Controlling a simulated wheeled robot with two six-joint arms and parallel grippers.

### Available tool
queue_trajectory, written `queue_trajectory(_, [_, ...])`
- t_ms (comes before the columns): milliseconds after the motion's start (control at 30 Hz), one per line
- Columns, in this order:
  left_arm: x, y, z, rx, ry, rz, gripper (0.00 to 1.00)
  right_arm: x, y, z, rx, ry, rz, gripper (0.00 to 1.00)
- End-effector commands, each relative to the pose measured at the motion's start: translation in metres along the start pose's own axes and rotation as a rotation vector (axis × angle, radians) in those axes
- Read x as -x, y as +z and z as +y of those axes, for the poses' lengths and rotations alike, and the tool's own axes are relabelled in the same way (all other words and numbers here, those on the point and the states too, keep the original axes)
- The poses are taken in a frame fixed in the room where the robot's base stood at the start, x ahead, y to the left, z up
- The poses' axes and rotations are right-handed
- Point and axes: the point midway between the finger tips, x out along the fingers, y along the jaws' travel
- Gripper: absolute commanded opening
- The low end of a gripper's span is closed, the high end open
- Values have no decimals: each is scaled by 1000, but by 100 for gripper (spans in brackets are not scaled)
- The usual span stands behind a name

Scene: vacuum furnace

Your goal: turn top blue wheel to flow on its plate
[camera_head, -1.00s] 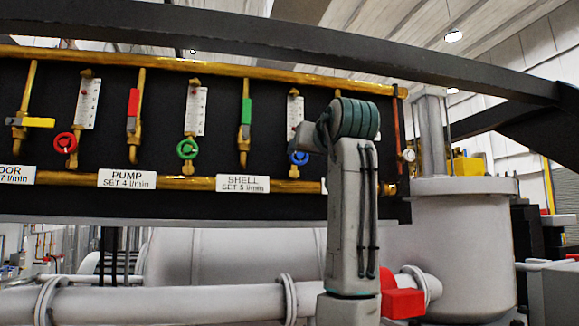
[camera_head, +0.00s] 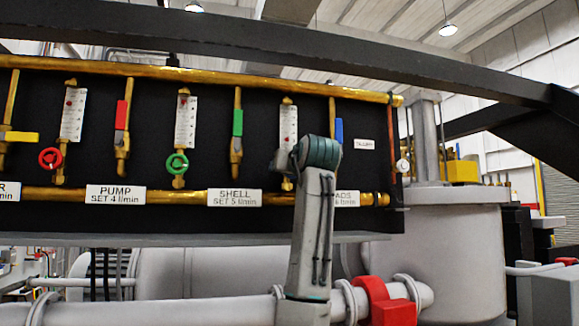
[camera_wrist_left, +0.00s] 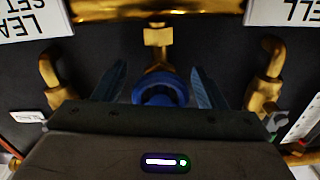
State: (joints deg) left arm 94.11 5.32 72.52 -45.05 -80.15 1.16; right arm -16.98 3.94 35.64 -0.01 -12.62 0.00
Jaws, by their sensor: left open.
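In the left wrist view, upside down, the blue wheel (camera_wrist_left: 160,88) sits between the two fingers of my left gripper (camera_wrist_left: 158,70), partly hidden by the gripper body. The gripper is open, with a finger on each side; I cannot tell whether either touches the wheel. In the head view my left arm hides the wheel and gripper. The LEADS plate (camera_head: 347,198) is partly covered there by the arm; part of it shows in the wrist view (camera_wrist_left: 28,18). The white flow scale (camera_head: 288,124) stands above the arm; its reading is too small to tell. My right gripper is not in view.
A blue-handled valve (camera_head: 338,131) is right of the scale. Green (camera_head: 177,163) and red (camera_head: 50,158) wheels sit further left on the black panel. Brass pipes run above and below them. A dark beam (camera_head: 300,40) crosses overhead; a pale pipe (camera_head: 200,309) runs below.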

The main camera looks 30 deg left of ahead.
Motion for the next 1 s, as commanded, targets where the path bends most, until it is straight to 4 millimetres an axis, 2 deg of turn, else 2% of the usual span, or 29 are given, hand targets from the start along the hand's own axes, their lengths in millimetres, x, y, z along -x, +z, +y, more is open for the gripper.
queue_trajectory(167, [0,1,0,0,0,0,65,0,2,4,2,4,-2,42])
queue_trajectory(400, [0,1,0,0,0,-1,20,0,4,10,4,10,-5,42])
queue_trajectory(733, [0,1,0,38,0,-1,20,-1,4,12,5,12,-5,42])
queue_trajectory(1000, [0,1,0,200,0,-1,20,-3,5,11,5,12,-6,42])
